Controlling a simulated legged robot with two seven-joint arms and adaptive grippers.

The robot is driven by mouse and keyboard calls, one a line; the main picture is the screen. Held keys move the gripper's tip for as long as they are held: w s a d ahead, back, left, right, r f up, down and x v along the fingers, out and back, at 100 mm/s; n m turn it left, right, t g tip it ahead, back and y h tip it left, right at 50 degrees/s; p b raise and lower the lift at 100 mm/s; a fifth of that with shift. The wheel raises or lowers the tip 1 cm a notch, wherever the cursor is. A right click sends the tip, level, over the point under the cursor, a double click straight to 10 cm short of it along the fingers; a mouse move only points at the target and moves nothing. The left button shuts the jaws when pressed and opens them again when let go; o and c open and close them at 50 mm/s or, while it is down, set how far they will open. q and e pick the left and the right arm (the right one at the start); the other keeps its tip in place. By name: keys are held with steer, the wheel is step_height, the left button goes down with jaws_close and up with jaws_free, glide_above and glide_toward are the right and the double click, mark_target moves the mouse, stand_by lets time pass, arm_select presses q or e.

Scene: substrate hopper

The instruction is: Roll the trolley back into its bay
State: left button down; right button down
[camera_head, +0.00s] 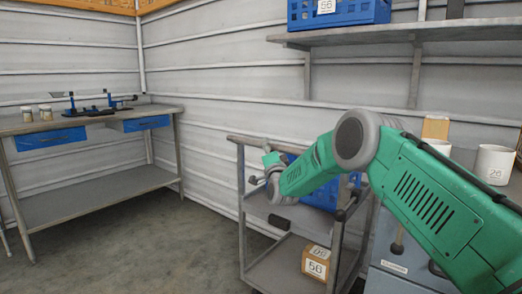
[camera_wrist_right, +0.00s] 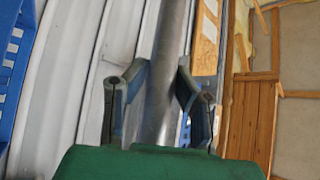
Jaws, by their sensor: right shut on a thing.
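The grey metal trolley (camera_head: 242,215) stands on the floor right of centre in the head view, near the ribbed wall. My right arm crosses in front of it and hides part of its top. My right gripper (camera_head: 268,162) is at the trolley's upper left end. In the right wrist view its two fingers (camera_wrist_right: 158,90) lie on either side of a round grey bar (camera_wrist_right: 172,40), shut on this trolley handle. A blue crate (camera_head: 318,197) on the trolley is partly hidden by my arm. A box labelled 56 (camera_head: 316,262) sits on its lower shelf. My left gripper is out of view. I cannot make out a marked bay.
A workbench (camera_head: 95,187) with blue drawers stands at the left. A grey cabinet (camera_head: 393,268) stands close to the trolley's right, with a white pot (camera_head: 494,164) above it. A wall shelf (camera_head: 400,32) hangs above. Bare floor (camera_head: 150,250) lies between workbench and trolley.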

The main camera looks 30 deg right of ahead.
steer(key=shift+d+f, duration=0.3)
steer(key=shift+d, duration=0.35)
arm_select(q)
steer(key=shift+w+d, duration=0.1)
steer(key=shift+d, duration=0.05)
arm_select(e)
steer(key=shift+r, duration=0.1)
steer(key=c, duration=1.4)
jaws_free()
steer(key=shift+o, duration=0.4)
steer(key=shift+w+d, duration=0.1)
steer(key=shift+w, duration=0.05)
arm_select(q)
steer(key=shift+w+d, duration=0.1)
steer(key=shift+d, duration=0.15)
arm_select(e)
steer(key=shift+d, duration=0.15)
